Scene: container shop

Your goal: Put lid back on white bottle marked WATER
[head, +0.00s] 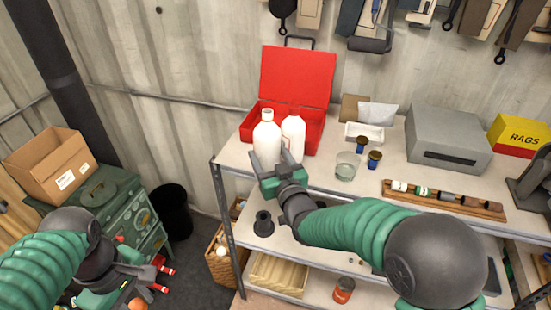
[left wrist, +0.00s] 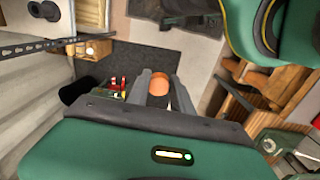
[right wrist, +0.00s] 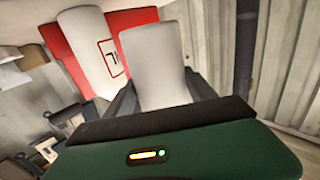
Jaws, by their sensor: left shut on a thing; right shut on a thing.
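Two white bottles stand side by side at the red case. My right gripper (head: 279,176) is shut on the left white bottle (head: 267,142), which is upright; it fills the space between the fingers in the right wrist view (right wrist: 155,62). The other white bottle (head: 293,135) stands just right of it; its red-framed label (right wrist: 111,57) is only partly readable. No WATER marking is readable. My left gripper (head: 152,275) is low at the left, away from the bottles. It is shut on a small orange round thing (left wrist: 160,84) between its fingertips; I cannot tell whether this is the lid.
An open red case (head: 297,78) stands behind the bottles on the shelf (head: 235,155). A glass jar (head: 346,167), small dark-blue jars (head: 375,159) and a wooden rack (head: 440,203) are to the right. A green chest (head: 135,205) and black bin (head: 172,210) are at the left.

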